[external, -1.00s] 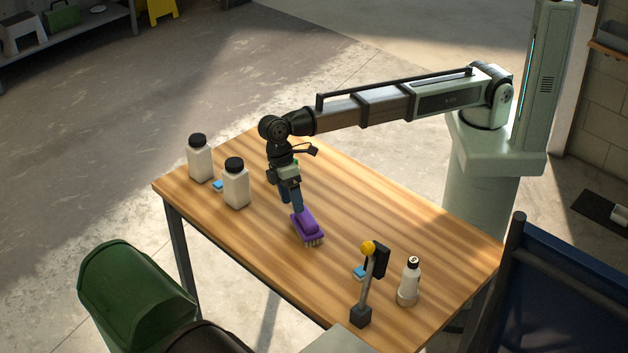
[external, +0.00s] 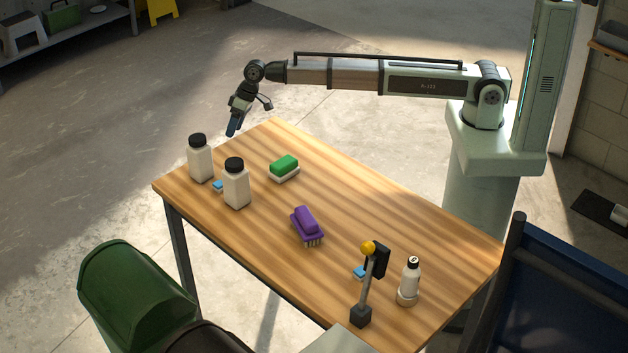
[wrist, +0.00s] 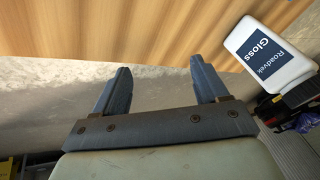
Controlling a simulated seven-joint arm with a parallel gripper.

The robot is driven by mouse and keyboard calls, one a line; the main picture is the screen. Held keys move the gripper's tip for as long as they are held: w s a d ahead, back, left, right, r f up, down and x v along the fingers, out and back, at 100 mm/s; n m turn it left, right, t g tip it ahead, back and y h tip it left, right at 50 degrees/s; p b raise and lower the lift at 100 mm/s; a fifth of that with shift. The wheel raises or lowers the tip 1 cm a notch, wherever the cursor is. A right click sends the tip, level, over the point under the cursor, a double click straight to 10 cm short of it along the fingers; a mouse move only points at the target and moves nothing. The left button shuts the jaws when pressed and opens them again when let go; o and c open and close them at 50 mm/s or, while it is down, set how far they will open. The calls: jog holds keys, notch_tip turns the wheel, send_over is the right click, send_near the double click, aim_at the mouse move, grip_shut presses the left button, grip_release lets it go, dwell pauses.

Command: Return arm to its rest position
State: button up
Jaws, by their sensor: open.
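My gripper (external: 233,128) is raised at the far left end of the wooden table (external: 345,215), above the height of the bottles and clear of everything. In the wrist view its two blue fingers (wrist: 160,85) stand apart with nothing between them. My arm stretches left from its column, almost level. A purple brush (external: 306,224) lies bristles down on the middle of the table. A green-topped brush or block (external: 284,167) with a pale underside lies near the far edge.
Two white bottles with black caps (external: 200,160) (external: 236,184) stand at the table's left, a small blue item (external: 218,186) between them. One, labelled "Gloss", shows in the wrist view (wrist: 268,55). A post with a yellow knob (external: 367,285) and a small bottle (external: 410,280) stand at right.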

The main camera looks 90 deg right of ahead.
jog(key=s+d+f+m+t+h, duration=0.1)
jog(key=s+d+f, duration=0.2)
jog(key=d, duration=0.8)
jog(key=s+d+f+m+t+h, duration=0.1)
jog(key=s+d+f+h, duration=0.15)
jog(key=d, duration=0.75)
jog(key=s+d+f+m+t+h, duration=0.1)
jog(key=s+d+f, duration=0.25)
jog(key=d, duration=0.75)
jog(key=s+a+f+n+g+y, duration=0.3)
jog(key=s+a+f+g, duration=0.3)
jog(key=s+a+f, duration=1.6)
jog(key=s+a+f+n+g, duration=0.1)
jog(key=s+a+f+g, duration=0.1)
jog(key=s, duration=0.8)
jog(key=s+a+f+g, duration=0.3)
jog(key=s+a, duration=0.2)
jog(key=s, duration=0.5)
jog(key=s+a+f+n+g, duration=0.1)
jog(key=s+a+f+g, duration=0.1)
jog(key=s, duration=0.8)
jog(key=shift+s+a+f+n+g, duration=0.15)
jog(key=shift+a+f+n+g, duration=0.35)
jog(key=shift+a, duration=0.75)
jog(key=shift+f+h, duration=0.15)
jog(key=shift+h, duration=0.1)
